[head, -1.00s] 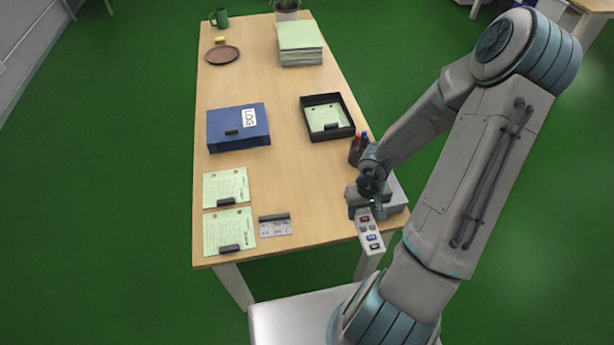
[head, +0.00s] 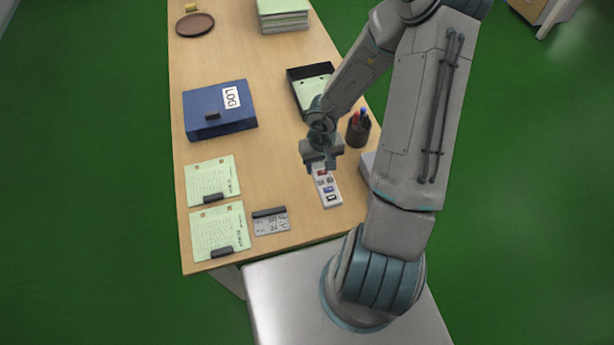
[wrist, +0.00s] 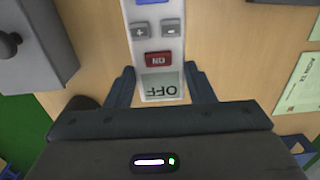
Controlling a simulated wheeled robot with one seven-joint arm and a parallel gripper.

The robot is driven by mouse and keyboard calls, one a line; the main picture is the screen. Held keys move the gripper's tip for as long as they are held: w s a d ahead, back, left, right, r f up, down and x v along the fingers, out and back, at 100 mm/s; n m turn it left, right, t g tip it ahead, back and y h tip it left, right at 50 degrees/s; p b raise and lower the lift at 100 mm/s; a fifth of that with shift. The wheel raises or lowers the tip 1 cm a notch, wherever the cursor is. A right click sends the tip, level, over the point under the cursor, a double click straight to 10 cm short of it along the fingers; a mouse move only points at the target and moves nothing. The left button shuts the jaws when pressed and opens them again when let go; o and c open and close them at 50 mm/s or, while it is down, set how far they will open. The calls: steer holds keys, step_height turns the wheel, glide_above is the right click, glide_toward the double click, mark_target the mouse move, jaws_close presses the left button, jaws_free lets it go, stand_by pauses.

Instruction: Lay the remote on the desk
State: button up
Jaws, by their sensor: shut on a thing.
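The remote (head: 328,191) is a slim white bar with red, grey and blue buttons. My gripper (head: 320,166) is shut on one end of it, and the rest sticks out toward the desk's near edge. The remote is over the right near part of the wooden desk (head: 285,165). I cannot tell whether it touches the desk top.
A pen cup (head: 358,130) and a black tray (head: 293,80) stand close to my gripper. Bare desk shows between the card and the remote.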

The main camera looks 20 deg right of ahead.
mark_target(307, 180)
steer(key=a, duration=0.1)
steer(key=w+a+f, duration=0.1)
steer(key=a+f+b, duration=0.1)
steer(key=shift+w+a+f, duration=0.15)
steer(key=shift+w, duration=0.25)
step_height(307, 180, down, 4)
steer(key=shift+b, duration=0.95)
steer(key=shift+c, duration=0.4)
steer(key=o, duration=1.1)
steer(key=shift+o, duration=0.2)
